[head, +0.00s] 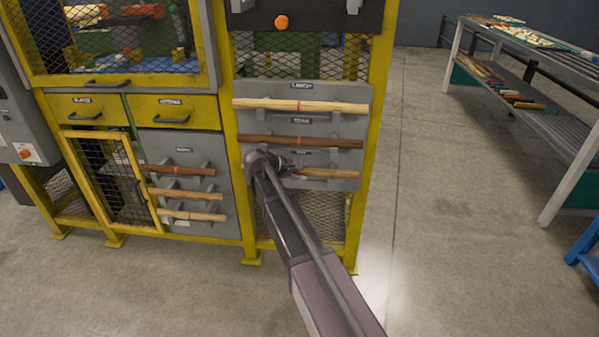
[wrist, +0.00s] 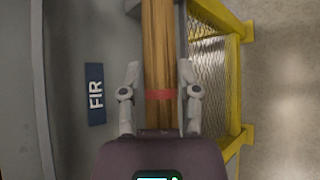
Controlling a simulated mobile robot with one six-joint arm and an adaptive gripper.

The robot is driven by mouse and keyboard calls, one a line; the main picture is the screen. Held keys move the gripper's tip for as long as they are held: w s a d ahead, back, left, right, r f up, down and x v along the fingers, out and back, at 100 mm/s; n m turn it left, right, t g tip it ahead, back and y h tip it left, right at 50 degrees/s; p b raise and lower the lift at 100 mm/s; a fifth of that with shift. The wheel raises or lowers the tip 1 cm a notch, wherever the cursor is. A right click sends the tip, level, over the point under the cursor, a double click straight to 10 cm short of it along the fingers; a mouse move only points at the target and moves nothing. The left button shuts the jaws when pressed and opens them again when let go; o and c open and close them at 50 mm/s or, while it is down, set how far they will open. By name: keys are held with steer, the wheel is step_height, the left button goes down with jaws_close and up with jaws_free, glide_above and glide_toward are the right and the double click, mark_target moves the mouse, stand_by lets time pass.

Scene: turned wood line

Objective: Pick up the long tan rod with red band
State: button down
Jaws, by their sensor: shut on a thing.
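The long tan rod with red band (head: 332,173) lies level at the lowest place of the right grey panel, its left part hidden by my arm and gripper. In the wrist view the rod (wrist: 159,45) runs up the picture beside the blue FIR label (wrist: 95,94). My gripper (head: 286,167) has a finger on each side of the rod at its red band and is shut on it; it also shows in the wrist view (wrist: 160,105). I cannot tell whether the rod is clear of its brackets.
A pale rod (head: 315,105) and a dark brown rod (head: 310,141), both red-banded, lie above on the same panel (head: 350,92). Three shorter rods (head: 187,194) rest on the left panel. Yellow frame posts (head: 376,110) flank the panel. Open floor (head: 420,200) lies right, before a shelf table (head: 555,120).

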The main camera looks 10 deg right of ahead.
steer(key=shift+r, duration=0.15)
step_height(320, 180, up, 4)
steer(key=p, duration=0.3)
steer(key=shift+f+p, duration=0.25)
steer(key=shift+p, duration=0.1)
steer(key=s+a, duration=0.3)
steer(key=a, duration=0.4)
steer(key=s+a+r+p, duration=0.1)
steer(key=s+a, duration=0.2)
steer(key=a, duration=0.4)
steer(key=shift+a, duration=0.4)
